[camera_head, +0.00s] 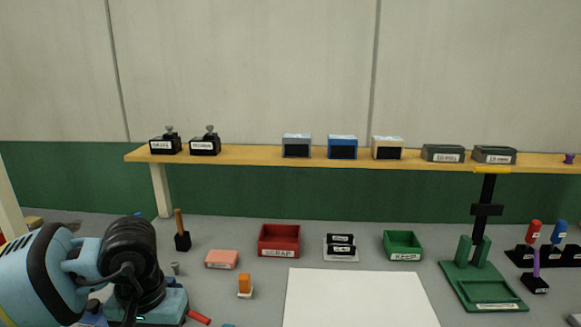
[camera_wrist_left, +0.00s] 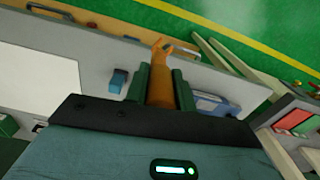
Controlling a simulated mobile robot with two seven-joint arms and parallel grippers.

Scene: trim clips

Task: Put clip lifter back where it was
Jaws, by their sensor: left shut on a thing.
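My left gripper (camera_wrist_left: 161,88) is shut on an orange tool with a forked tip, likely the clip lifter (camera_wrist_left: 160,70), in the left wrist view. The tool sits between the two green fingers, its tip pointing away from the gripper. In the head view my left arm comes in at the lower left; its fingertips and the held tool are not clearly visible there. My right gripper is in neither view.
The grey bench carries a white mat (camera_head: 358,298), a red bin (camera_head: 279,254), a green bin (camera_head: 403,258), a wooden-handled tool in a black holder (camera_head: 182,240) and a green stand (camera_head: 484,297). A shelf (camera_head: 260,156) with several boxes runs behind.

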